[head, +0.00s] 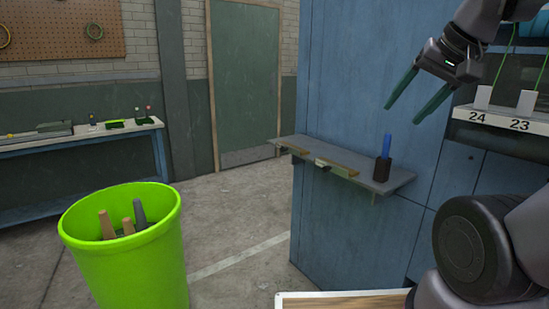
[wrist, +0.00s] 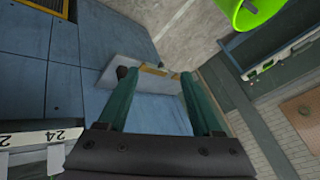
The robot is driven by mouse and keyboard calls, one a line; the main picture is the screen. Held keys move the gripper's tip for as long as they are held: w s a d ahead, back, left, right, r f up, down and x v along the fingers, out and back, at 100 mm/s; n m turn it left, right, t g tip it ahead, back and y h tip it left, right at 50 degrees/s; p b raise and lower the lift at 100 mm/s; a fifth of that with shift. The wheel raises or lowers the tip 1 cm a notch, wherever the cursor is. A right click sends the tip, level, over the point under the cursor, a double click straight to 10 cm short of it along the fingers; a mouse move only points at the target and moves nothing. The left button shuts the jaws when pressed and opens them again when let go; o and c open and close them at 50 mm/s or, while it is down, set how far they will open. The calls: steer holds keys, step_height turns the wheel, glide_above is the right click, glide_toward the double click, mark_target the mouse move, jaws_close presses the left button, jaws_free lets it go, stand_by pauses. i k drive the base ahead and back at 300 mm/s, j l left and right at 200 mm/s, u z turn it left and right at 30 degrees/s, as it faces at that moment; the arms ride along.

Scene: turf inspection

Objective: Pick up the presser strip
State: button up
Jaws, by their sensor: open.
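My gripper (head: 403,113) is open and empty, with its two green fingers pointing down and to the left, above the small grey wall shelf (head: 375,180). A flat tan strip (head: 338,168) with a pale end lies along the shelf's front edge. A second tan piece (head: 294,149) lies farther left on that edge. I cannot tell which of them is the presser strip. In the wrist view the shelf (wrist: 112,78) and a yellowish strip (wrist: 153,70) show between the open fingers (wrist: 159,77), apart from them.
A dark cup with a blue-handled tool (head: 386,146) stands at the shelf's right end. The blue cabinet wall (head: 345,90) is behind. A numbered rack (head: 500,119) is at right. A green bin (head: 130,260) holding several sticks stands at left. Floor between is clear.

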mark_target(289, 148)
steer(key=i+l+u, duration=0.6)
steer(key=i+l, duration=0.2)
